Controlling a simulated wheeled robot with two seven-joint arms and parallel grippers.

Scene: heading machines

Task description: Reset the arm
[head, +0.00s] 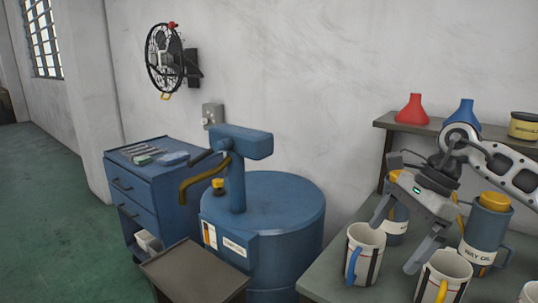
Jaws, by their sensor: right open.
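My right arm (505,165) comes in from the right edge of the head view. Its gripper (393,248) hangs over the grey table, jaws spread and pointing down. Nothing shows between the fingers. I cannot tell whether a finger touches a mug. My left gripper is not in view.
Blue cans with yellow caps, one labelled way oil (483,238), stand behind the mugs. A shelf (425,130) holds red and blue funnels (412,109). A blue drum with a pump (285,205) and a tool cabinet (155,190) stand left. Green floor (50,220) is clear at left.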

